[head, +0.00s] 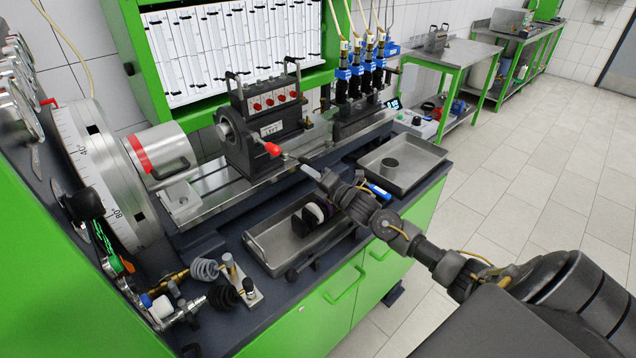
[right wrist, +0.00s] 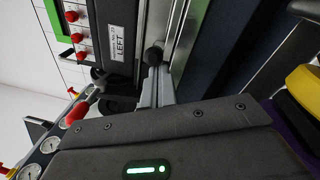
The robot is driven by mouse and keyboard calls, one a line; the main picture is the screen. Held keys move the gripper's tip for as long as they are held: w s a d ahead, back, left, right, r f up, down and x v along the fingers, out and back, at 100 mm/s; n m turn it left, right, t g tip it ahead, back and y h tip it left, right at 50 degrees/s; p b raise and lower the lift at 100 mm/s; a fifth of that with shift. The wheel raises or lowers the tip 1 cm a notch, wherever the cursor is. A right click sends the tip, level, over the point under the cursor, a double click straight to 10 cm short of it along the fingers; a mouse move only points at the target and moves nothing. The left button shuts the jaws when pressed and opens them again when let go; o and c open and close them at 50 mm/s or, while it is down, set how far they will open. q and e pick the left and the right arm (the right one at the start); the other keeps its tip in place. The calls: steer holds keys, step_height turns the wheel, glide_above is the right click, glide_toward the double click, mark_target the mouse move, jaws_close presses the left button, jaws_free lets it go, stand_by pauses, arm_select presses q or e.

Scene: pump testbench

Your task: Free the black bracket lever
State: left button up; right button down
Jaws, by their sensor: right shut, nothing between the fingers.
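The black bracket (head: 262,125), with a "LEFT" label and red buttons, stands upright on the bench rail in the head view. It also shows at the top of the right wrist view (right wrist: 117,75). Its lever has a red handle (head: 272,149) pointing down and right; the handle also shows in the right wrist view (right wrist: 75,113). My right gripper (head: 302,166) is shut and empty, just right of the red handle. In the right wrist view its fingertips (right wrist: 155,76) are just below a round black knob (right wrist: 153,56). I cannot tell whether they touch it. My left gripper is out of view.
A metal tray (head: 262,246) holding dark round parts lies below my right gripper. Another tray (head: 425,168) is to the right. A row of blue-topped fittings (head: 357,73) stands behind. A large graduated dial (head: 95,165) is at the left. The floor at right is free.

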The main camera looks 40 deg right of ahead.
steer(key=d+n+y+b, duration=0.1)
steer(key=b, duration=0.1)
steer(key=w+d+n+g+y+b, duration=0.1)
steer(key=y+b, duration=0.1)
steer(key=d+y+b, duration=0.1)
steer(key=b, duration=0.1)
steer(key=shift+w+d+n+g, duration=0.2)
steer(key=shift+n+g, duration=0.1)
steer(key=shift+n, duration=0.1)
steer(key=shift+r, duration=0.1)
